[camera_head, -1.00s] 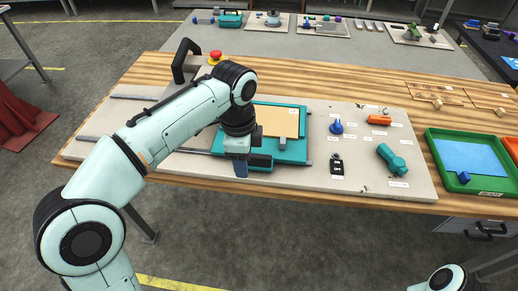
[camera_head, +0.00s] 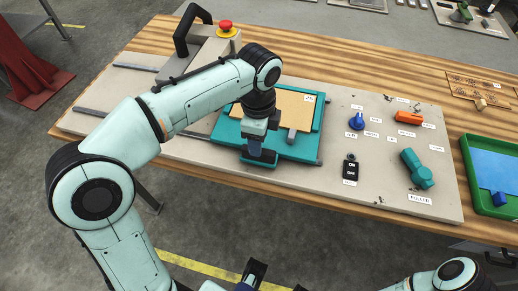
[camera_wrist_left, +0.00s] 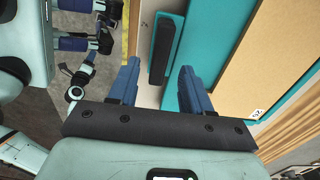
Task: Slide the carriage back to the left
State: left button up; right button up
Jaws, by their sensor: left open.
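My left gripper (camera_head: 260,156) points down at this bar from above. In the left wrist view its two blue fingers (camera_wrist_left: 158,85) are apart, with the bar in line with the gap between them. I cannot tell whether they touch it.
Rails (camera_head: 95,110) run left across the base panel, whose left part is clear. A press with a black handle (camera_head: 190,30) and a red button (camera_head: 226,27) stands behind. Blue knob (camera_head: 356,121), orange part (camera_head: 408,117) and teal roller (camera_head: 416,169) lie to the right.

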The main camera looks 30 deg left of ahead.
pick_arm(q)
jog(key=shift+f+b, duration=0.4)
jog(key=shift+f, duration=1.85)
jog(key=shift+c, duration=0.3)
grip_shut()
jog(key=shift+a, duration=0.15)
